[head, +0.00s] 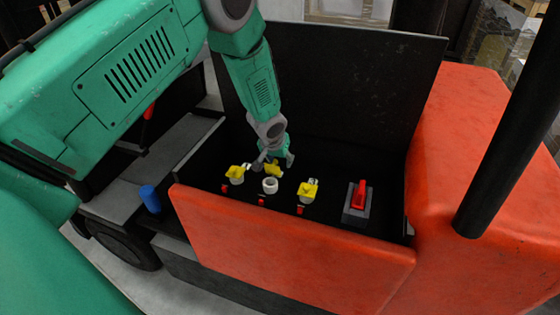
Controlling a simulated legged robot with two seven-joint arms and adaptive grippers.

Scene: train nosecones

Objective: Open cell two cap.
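In the head view, a row of three cells sits inside the open black compartment (335,205). The middle cell's white round neck (270,185) is uncovered, and its yellow cap (273,169) stands behind the opening. The left cell has a yellow cap (237,172) over its white neck, and so does the right cell (308,190). My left gripper (275,161) points down just behind the middle cell, its fingers spread either side of the yellow cap. I cannot tell whether it touches the cap. My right gripper is not in view.
A red lever switch (359,196) on a grey base stands at the compartment's right. The raised black lid (345,90) is behind, and the orange front wall (290,245) is in front. A blue cylinder (150,199) stands outside at left. A black post (510,120) rises at right.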

